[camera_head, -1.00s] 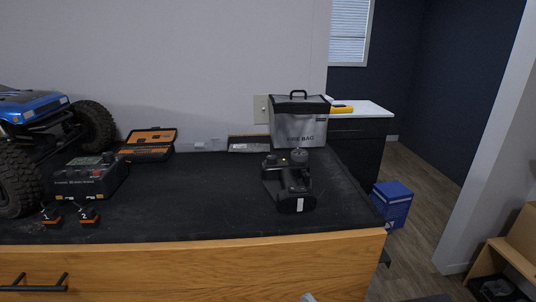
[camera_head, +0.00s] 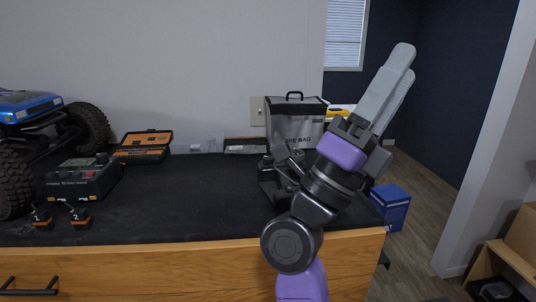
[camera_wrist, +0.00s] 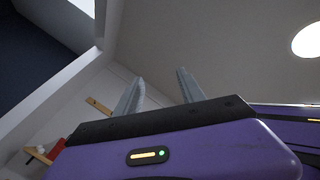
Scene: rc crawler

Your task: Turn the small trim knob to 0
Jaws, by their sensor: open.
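A dark handheld controller (camera_head: 268,181) stands on the black counter mat, right of centre in the head view. My arm covers most of it now. The small trim knob cannot be made out in either view. My gripper (camera_head: 406,64) is raised well above the counter, to the right of the controller, with its grey fingers pointing up. In the wrist view the two fingers (camera_wrist: 160,82) stand apart with nothing between them, facing the ceiling and a wall.
A grey fire bag (camera_head: 292,118) stands behind the controller. A charger (camera_head: 82,180), an open orange-and-black case (camera_head: 144,146), small numbered items (camera_head: 79,216) and a blue crawler (camera_head: 28,104) are at the left. The mat's middle (camera_head: 180,200) is clear. A blue box (camera_head: 392,206) is beyond the counter's right end.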

